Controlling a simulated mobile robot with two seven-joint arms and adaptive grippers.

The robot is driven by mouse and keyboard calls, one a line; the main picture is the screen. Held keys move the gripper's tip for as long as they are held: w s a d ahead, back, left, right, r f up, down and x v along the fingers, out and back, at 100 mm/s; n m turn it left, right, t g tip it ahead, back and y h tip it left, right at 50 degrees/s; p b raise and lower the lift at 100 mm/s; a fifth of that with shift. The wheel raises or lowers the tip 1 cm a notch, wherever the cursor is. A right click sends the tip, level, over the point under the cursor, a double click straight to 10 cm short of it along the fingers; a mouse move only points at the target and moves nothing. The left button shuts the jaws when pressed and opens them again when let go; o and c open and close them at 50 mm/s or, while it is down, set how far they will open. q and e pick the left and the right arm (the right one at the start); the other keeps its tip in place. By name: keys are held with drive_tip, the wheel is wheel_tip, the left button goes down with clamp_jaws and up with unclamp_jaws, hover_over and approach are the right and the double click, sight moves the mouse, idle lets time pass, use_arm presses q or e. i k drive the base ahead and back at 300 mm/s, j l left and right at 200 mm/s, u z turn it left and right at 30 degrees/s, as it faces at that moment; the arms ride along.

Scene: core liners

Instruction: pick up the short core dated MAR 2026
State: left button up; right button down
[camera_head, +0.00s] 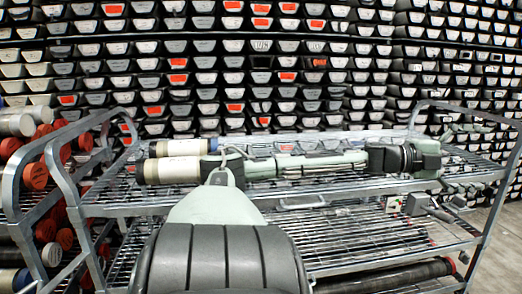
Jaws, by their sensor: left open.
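Two short pale cylinders lie near the left end of the cart's top shelf. The back cylinder (181,147) has a blue right end, and the front cylinder (171,171) has a dark left end. No date can be read on either, so I cannot tell which is the MAR 2026 core. My left arm rises from bottom centre and partly covers the right end of the front cylinder. It then runs right along the shelf to my left gripper (477,158), open at the shelf's right end, far from both cylinders. My right gripper is out of view.
The wire cart (285,208) has metal side rails. A long dark cylinder (385,276) lies on its lower shelf. A rack with red-ended cylinders (36,176) stands at left. A wall of labelled trays (205,78) fills the back. Floor shows at far right.

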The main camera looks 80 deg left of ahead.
sight(188, 148)
drive_tip(key=u, duration=0.4)
drive_tip(key=l+u, duration=0.1)
drive_tip(key=u, duration=0.3)
drive_tip(key=k+u, duration=0.1)
drive_tip(key=u, duration=0.7)
